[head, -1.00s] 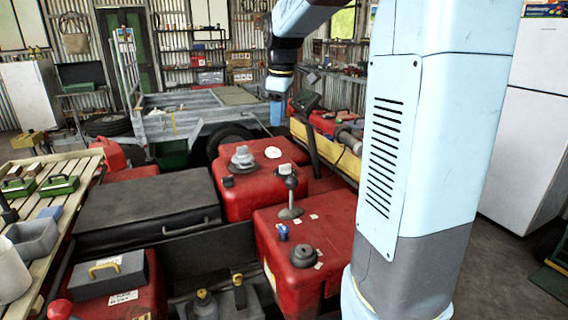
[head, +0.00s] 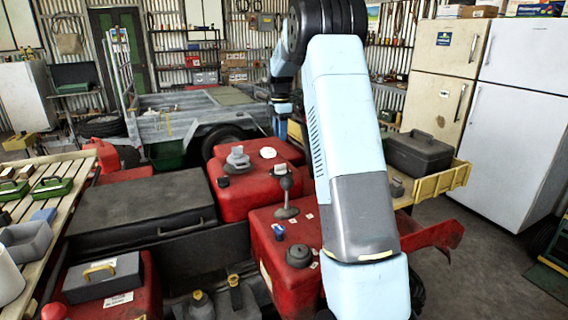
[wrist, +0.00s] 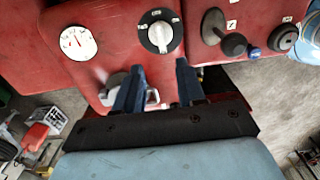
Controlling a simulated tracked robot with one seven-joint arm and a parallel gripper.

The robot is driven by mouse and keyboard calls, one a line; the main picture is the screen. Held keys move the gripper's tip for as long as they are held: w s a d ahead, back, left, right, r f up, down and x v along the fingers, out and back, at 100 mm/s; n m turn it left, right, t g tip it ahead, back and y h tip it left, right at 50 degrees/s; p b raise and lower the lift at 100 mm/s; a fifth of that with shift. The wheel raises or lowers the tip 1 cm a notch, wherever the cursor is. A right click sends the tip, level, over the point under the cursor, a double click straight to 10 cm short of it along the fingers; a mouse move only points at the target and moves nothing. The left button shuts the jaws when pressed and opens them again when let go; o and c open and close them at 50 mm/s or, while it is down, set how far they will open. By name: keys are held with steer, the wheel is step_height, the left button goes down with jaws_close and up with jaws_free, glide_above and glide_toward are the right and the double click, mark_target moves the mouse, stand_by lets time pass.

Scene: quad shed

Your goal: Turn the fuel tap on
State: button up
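The fuel tap appears to be the black round dial with a pale bar handle (wrist: 160,37) and small white labels, at the top middle of the wrist view. The bar runs roughly up and down in the wrist view; I cannot read the labels. My gripper (wrist: 160,68) is open, its two blue fingers apart with nothing between them. The fingertips appear just below the dial in the picture, apart from it. In the head view my gripper (head: 281,124) hangs behind the red bodywork.
A dark seat (head: 145,205) lies left. A grey trailer (head: 190,115) stands behind.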

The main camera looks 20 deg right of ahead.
mark_target(280, 168)
step_height(280, 168, down, 13)
steer(key=shift+r, duration=0.2)
stand_by(0.3)
